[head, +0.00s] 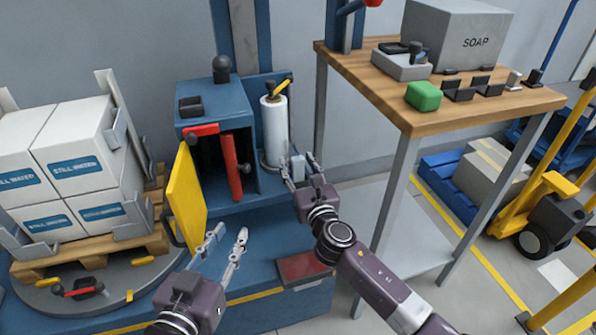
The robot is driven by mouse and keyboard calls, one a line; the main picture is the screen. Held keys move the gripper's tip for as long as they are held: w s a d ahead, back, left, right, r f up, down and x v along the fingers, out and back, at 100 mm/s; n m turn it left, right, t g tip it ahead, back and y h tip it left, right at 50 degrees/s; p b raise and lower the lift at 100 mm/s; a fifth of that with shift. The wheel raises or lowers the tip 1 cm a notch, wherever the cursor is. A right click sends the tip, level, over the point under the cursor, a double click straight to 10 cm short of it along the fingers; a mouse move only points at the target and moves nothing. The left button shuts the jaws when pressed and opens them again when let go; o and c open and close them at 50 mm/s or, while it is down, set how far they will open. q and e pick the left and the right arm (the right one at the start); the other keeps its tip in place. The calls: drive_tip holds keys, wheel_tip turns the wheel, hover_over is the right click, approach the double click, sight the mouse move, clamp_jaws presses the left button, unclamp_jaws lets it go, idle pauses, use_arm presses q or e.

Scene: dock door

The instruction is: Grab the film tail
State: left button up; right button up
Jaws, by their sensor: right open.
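A white film roll (274,132) stands upright on a round base beside the blue machine cabinet. My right gripper (299,164) is open just right of the roll's lower end. A small pale grey-blue piece (299,168) shows between its fingers; it may be the film tail, but I cannot tell, nor whether the fingers touch it. My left gripper (228,237) is open and empty, low in front of the cabinet and right of its yellow door.
The yellow door (186,198) stands open on the blue cabinet (217,118), with a red bar (232,166) in its opening. White cartons (82,145) stand on a pallet (92,250) on a turntable at left. A wooden-topped table (380,82) stands right of my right gripper.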

drive_tip(key=c, duration=1)
drive_tip(key=shift+r, duration=0.15)
drive_tip(key=shift+c, duration=0.2)
